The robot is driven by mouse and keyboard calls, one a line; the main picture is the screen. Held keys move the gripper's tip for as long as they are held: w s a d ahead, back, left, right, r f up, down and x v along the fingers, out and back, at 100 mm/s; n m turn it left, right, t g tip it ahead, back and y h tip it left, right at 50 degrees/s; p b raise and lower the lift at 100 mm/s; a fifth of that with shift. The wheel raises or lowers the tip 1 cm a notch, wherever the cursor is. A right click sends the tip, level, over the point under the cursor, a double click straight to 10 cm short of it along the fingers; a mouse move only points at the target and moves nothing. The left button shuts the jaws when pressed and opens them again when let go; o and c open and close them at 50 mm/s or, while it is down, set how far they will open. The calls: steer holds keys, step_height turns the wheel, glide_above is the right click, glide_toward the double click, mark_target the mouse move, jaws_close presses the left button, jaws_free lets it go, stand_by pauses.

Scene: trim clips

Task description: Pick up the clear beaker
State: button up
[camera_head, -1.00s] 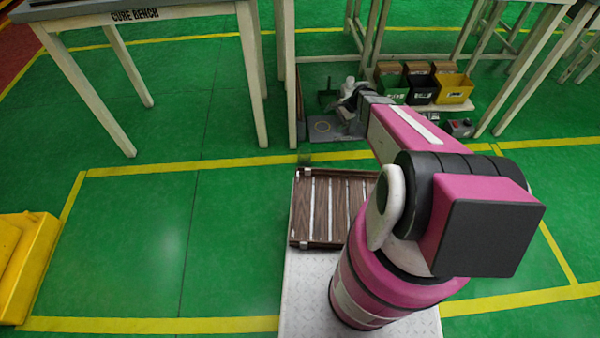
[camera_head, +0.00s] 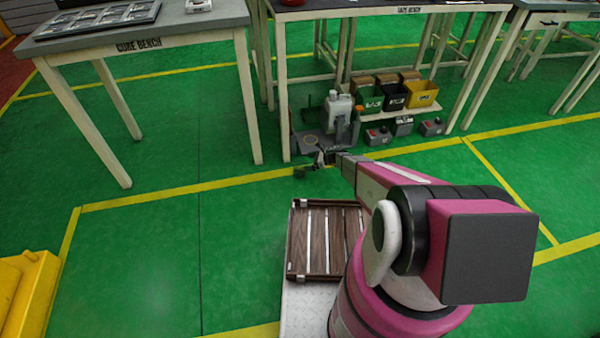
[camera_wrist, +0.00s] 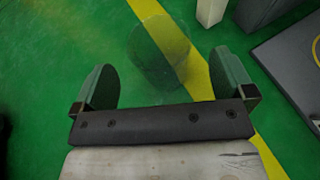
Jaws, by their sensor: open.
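The clear beaker (camera_wrist: 158,52) is a see-through, round shape on the green floor in the wrist view. It overlaps the edge of the yellow floor line and lies ahead, between the lines of my two fingers. In the head view a small, dark see-through shape by the yellow line appears to be the beaker (camera_head: 300,172). My gripper (camera_wrist: 165,80) is open, with a finger on each side and nothing gripped. In the head view my gripper (camera_head: 318,160) is just right of the beaker. I cannot tell the exact gap or height between them.
Behind the gripper, under a bench (camera_head: 400,12), stand a white jug (camera_head: 338,112) and green, black and yellow bins (camera_head: 422,94). A grey plate (camera_wrist: 300,65) and a bench leg lie close by on the right. A slatted tray (camera_head: 325,272) is nearer. Floor to the left is clear.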

mark_target(300, 163)
steer(key=x, duration=0.6)
steer(key=shift+s+a+f, duration=0.1)
steer(key=shift+a+f, duration=0.05)
steer(key=shift+f, duration=0.2)
steer(key=c, duration=1.1)
steer(key=shift+r, duration=0.2)
